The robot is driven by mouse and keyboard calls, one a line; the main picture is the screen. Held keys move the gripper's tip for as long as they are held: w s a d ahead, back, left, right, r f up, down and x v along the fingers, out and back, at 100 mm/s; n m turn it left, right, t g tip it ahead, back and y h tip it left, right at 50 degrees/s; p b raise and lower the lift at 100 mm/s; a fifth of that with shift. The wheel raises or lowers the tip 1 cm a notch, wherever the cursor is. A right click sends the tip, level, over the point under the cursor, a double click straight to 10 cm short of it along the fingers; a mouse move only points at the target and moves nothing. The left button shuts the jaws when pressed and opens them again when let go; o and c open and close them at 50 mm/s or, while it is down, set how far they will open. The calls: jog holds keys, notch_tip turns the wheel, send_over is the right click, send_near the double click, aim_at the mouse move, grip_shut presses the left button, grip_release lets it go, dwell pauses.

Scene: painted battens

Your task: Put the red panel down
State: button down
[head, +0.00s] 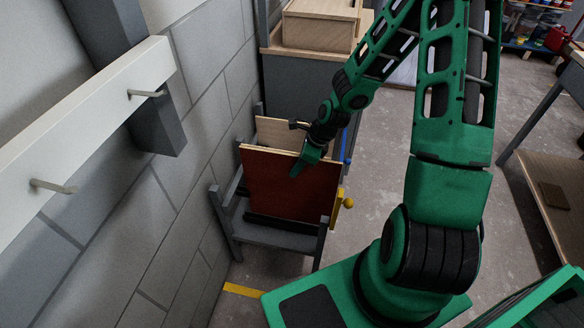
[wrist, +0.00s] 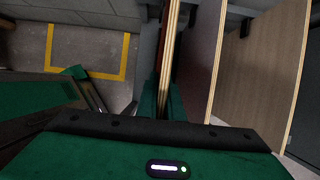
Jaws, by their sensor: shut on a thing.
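The red panel (head: 285,188) is upright, with a pale plywood top edge, at the front of a dark grey rack (head: 275,236). My gripper (head: 300,166) is shut on its top edge, to the right of the middle. In the wrist view the panel (wrist: 170,45) shows edge-on, running between the jaws (wrist: 163,100). The panel's lower edge is close above the rack's base in the head view. I cannot tell whether it touches the base.
A pale wooden panel (head: 283,133) stands behind the red one; the wrist view shows panels (wrist: 257,70) to the right. A block wall (head: 180,210) is close on the left. Yellow tape (head: 242,291) marks the floor.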

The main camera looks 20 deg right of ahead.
aim_at(316, 172)
jog(key=shift+s+d, duration=0.9)
jog(key=shift+d, duration=0.35)
jog(key=shift+s+d, duration=0.9)
jog(key=shift+d, duration=0.3)
jog(key=shift+s+d, duration=0.1)
jog(key=s+d, duration=0.8)
jog(key=d, duration=0.4)
jog(key=s+d, duration=0.9)
jog(key=d, duration=0.3)
jog(key=shift+s, duration=0.25)
dwell(1.5)
